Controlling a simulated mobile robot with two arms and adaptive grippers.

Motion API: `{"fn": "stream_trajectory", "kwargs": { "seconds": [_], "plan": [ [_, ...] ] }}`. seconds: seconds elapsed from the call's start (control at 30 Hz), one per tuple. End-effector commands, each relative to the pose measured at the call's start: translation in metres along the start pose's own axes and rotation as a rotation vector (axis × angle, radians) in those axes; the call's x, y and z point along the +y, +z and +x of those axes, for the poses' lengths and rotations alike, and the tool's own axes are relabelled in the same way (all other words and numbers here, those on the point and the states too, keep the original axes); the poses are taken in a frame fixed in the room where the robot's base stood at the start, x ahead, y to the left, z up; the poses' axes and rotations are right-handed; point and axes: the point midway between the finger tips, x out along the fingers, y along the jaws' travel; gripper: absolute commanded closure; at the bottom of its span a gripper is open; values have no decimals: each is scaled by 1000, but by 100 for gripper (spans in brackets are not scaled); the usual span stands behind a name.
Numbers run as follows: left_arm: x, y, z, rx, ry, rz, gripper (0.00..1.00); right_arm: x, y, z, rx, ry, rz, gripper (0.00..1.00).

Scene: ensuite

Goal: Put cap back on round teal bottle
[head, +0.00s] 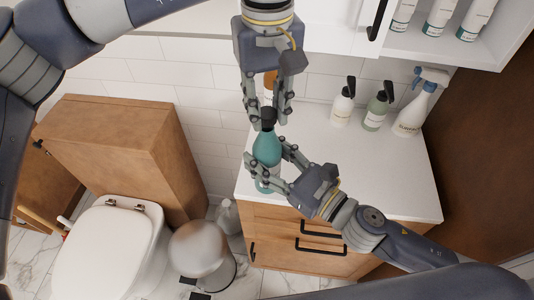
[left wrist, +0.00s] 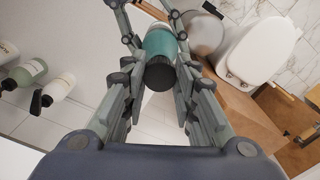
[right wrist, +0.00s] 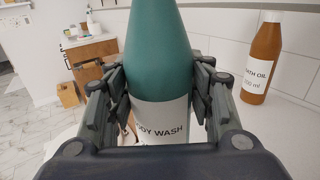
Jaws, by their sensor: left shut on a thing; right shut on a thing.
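The round teal bottle (head: 267,147) is upright at the counter's left edge, with a white "body wash" label low on it (right wrist: 160,118). My right gripper (head: 266,168) is shut around its body from the right. The black cap (head: 268,115) is at the top of the bottle, in line with the neck. My left gripper (head: 267,119) points down from above and is shut on the cap. In the left wrist view the cap (left wrist: 160,74) sits between the fingers, with the teal body beyond it. The neck is hidden, so I cannot tell whether the cap is seated.
An amber bath oil bottle (right wrist: 259,62) stands behind, near the tiled wall. Two pump bottles (head: 343,102) (head: 377,108) and a spray bottle (head: 412,112) stand at the back right of the white counter (head: 385,165). A toilet (head: 110,245) and a metal bin (head: 202,255) are at lower left.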

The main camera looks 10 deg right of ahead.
Motion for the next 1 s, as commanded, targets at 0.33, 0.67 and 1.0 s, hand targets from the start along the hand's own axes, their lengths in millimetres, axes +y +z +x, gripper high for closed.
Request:
{"fn": "stream_trajectory", "kwargs": {
  "seconds": [0.33,0.67,1.0],
  "plan": [
    [0,2,-1,7,-11,0,81,0,2,0,-3,1,-1,94],
    [0,2,-1,6,-10,0,81,0,2,0,-3,1,-1,94],
    [0,2,14,5,-13,1,81,0,2,0,-3,1,-1,94]
  ]
}}
